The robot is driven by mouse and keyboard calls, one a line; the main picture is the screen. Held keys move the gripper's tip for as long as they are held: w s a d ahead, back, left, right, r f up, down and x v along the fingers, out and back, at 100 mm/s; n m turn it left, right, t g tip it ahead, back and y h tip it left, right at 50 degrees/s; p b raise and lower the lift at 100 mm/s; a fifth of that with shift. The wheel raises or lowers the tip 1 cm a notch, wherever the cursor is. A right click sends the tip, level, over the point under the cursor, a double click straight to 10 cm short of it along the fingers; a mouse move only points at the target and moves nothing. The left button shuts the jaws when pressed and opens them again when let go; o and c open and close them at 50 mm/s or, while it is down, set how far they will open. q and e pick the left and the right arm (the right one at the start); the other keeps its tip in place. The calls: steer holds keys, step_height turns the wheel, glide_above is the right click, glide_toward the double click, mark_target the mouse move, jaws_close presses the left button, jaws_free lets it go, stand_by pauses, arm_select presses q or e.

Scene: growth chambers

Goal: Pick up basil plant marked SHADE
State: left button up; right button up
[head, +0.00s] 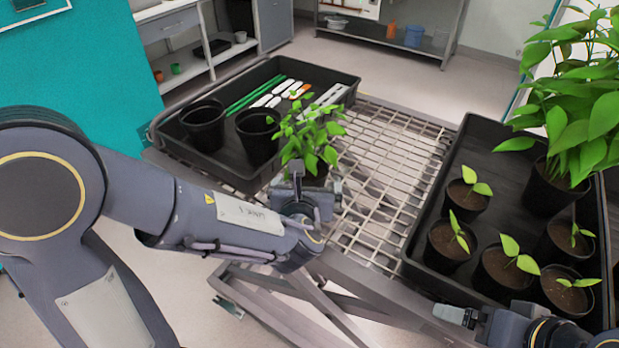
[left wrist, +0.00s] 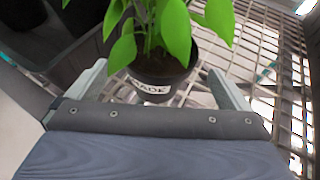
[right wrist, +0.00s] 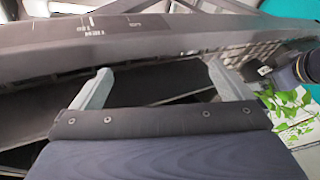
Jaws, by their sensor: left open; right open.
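The basil plant (head: 310,138) is leafy and green in a small black pot on the wire-mesh cart top. In the left wrist view the plant's pot (left wrist: 160,78) carries a white label whose letters read as the end of SHADE. My left gripper (head: 307,185) is open, with its fingers on either side of the pot in the left wrist view, apart from it or nearly so. In the head view it hides most of the pot. My right gripper (right wrist: 165,85) is open and empty, facing the grey cart edge (right wrist: 150,35); it also shows low at the right of the head view.
A black tray (head: 350,80) with empty pots (head: 203,124) and several plant markers (head: 268,92) stands left behind the plant. Another tray (head: 440,190) with seedlings and a tall plant (head: 580,105) stands right. Bare mesh (head: 385,170) lies between.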

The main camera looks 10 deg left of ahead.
mark_target(309, 172)
arm_select(q)
steer(key=x, duration=0.3)
steer(key=p+x, duration=0.1)
steer(key=x, duration=0.1)
steer(key=shift+w+a+r, duration=0.2)
steer(key=shift+s, duration=0.1)
steer(key=shift+c, duration=0.3)
steer(key=c, duration=1.1)
steer(key=shift+r, duration=0.15)
steer(key=shift+c, duration=0.2)
